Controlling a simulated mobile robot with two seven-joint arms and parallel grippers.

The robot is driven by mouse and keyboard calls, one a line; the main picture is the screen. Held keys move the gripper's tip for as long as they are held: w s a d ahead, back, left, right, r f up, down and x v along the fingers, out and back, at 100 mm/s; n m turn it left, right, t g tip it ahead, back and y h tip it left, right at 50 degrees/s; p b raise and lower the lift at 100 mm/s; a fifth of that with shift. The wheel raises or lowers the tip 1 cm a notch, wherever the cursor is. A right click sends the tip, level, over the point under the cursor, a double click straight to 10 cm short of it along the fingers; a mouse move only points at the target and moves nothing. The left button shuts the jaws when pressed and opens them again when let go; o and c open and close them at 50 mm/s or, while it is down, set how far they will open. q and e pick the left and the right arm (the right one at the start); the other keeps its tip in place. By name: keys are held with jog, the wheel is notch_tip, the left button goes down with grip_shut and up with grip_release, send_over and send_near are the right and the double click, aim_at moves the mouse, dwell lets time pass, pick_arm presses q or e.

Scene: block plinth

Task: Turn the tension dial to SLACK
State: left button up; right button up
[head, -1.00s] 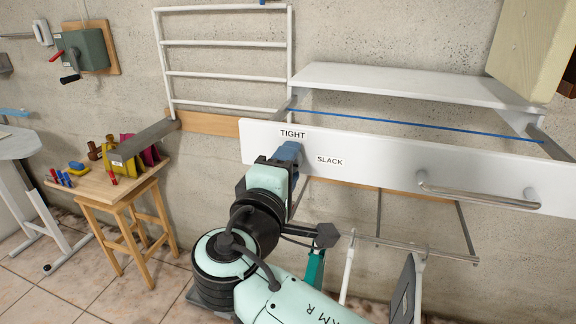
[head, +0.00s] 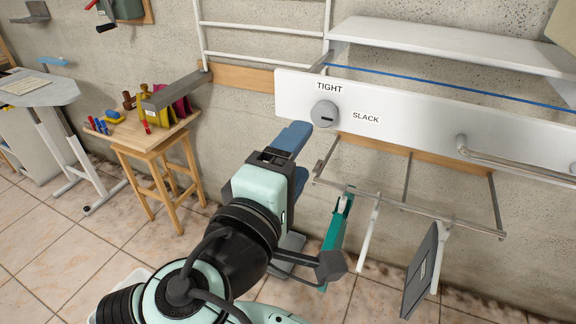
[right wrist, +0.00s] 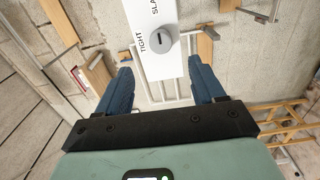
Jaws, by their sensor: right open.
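The tension dial (head: 324,114) is a round grey knob on the front of a white panel (head: 420,135). The word TIGHT is above it and SLACK to its right. A short dark bar on the dial runs roughly left to right, in line with the SLACK side; I cannot tell which end points. In the right wrist view the dial (right wrist: 162,40) shows ahead, between the fingers. My right gripper (head: 297,153) is open and empty, below and left of the dial, apart from it. My left gripper is not in view.
A metal bar handle (head: 515,160) is on the panel to the right. A thin rail (head: 405,207) with hanging items is below. A wooden stool (head: 155,140) holding tools stands left. A white rack (head: 262,58) is on the wall. Free air lies between gripper and panel.

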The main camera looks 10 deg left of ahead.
jog(key=shift+v, duration=1.15)
